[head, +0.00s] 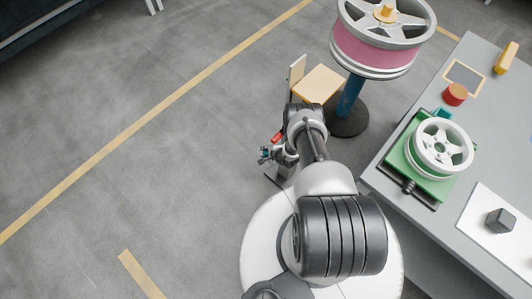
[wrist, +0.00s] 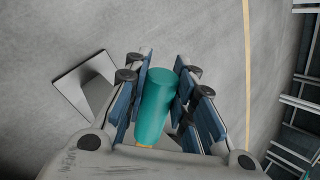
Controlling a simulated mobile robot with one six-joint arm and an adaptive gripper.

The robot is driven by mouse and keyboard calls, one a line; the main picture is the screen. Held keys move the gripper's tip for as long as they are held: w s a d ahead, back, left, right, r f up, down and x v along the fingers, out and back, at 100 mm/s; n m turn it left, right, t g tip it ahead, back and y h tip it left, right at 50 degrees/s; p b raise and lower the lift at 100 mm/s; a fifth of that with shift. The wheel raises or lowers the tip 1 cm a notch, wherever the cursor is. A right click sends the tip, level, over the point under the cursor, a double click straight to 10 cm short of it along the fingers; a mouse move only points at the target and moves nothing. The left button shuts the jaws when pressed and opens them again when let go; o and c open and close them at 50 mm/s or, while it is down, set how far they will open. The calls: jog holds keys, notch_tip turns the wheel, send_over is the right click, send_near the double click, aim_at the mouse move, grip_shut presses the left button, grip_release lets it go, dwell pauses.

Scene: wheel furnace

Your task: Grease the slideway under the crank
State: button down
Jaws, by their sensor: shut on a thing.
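My gripper (wrist: 160,95) is shut on a teal cylinder (wrist: 155,105), held between its blue finger pads. A small yellow edge shows at the cylinder's near end. In the head view my gripper (head: 267,154) is low over the floor, left of the bench and well away from it. On the bench a green fixture (head: 432,184) carries a white spoked wheel (head: 442,146). A black knob (head: 408,187), which looks like the crank, sticks out at its front left corner. A dark strip (head: 424,200) lies below it, perhaps the slideway; its surface is too small to judge.
The grey bench (head: 389,158) also holds a red round can (head: 455,94), a yellow item (head: 507,57) and a dark block (head: 499,221) on a white sheet. A large pink-banded wheel (head: 375,50) on a blue post and a wooden seat (head: 319,84) stand beyond my arm. Floor at left is clear.

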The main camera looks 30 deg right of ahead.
jog(key=shift+r+p, duration=3.7)
jog(key=shift+r, duration=0.3)
jog(key=shift+f, duration=0.15)
notch_tip(320, 180, down, 12)
jog(key=b, duration=1.1)
jog(key=shift+s+a+p, duration=0.3)
jog(key=shift+a, duration=0.6)
jog(key=shift+s+a+p, duration=0.3)
jog(key=shift+s+a, duration=0.05)
jog(key=shift+a, duration=0.6)
jog(key=shift+s+a+p, duration=0.3)
jog(key=shift+a, duration=0.6)
